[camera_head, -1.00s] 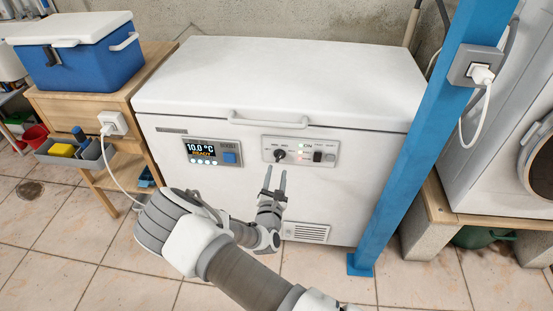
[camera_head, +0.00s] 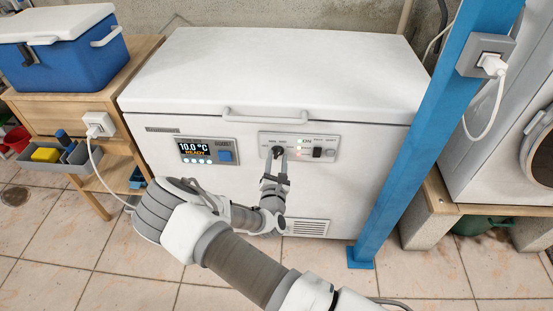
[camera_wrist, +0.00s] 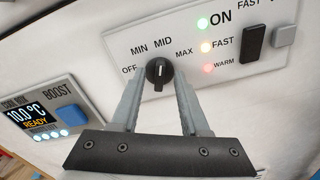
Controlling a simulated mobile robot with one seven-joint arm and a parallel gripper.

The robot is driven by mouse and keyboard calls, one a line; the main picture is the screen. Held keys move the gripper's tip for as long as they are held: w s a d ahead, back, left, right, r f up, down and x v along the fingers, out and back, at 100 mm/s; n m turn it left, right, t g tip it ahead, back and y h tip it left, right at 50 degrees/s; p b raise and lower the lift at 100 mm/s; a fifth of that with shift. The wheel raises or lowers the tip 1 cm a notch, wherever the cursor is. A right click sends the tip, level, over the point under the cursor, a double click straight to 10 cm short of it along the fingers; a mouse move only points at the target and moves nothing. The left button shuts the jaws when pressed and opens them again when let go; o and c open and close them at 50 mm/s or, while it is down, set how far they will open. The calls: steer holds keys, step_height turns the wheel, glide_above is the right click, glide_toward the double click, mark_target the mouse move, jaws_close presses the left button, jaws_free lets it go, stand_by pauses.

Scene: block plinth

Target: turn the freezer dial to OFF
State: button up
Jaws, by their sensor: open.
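The freezer dial (camera_wrist: 157,72) is a black round knob with a raised bar on the white control panel (camera_wrist: 118,45). OFF, MIN, MID and MAX are printed around it, with OFF at its left in the wrist view. Its bar stands roughly upright there, with a pale mark near the lower end; which label it is set to is hard to tell. My gripper (camera_wrist: 158,82) is open, with one finger on each side of the dial and gaps visible. In the head view, my gripper (camera_head: 277,160) is at the panel and partly covers the dial (camera_head: 277,151).
The white chest freezer (camera_head: 270,75) has a lid handle (camera_head: 265,117) above the panel. A display (camera_head: 207,151) reads 10.0 °C READY, left of the dial. A black rocker switch (camera_wrist: 255,43) and lit lamps (camera_wrist: 205,47) are right of it. A blue post (camera_head: 415,140) stands at the right.

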jaws_close()
steer(key=shift+r+n+p, duration=0.15)
steer(key=shift+n+p, duration=0.15)
steer(key=shift+p, duration=0.1)
steer(key=n+p, duration=0.2)
steer(key=p, duration=0.1)
steer(key=shift+r+n, duration=0.1)
steer(key=shift+n, duration=0.3)
steer(key=n+p, duration=0.3)
steer(key=n, duration=0.2)
steer(key=shift+a+n, duration=0.15)
steer(key=shift+n, duration=0.15)
steer(key=n+p, duration=0.1)
steer(key=n, duration=0.3)
steer(key=shift+f, duration=0.2)
steer(key=shift+f+n+p, duration=0.1)
steer(key=shift+n+p, duration=0.25)
steer(key=shift+n, duration=2.05)
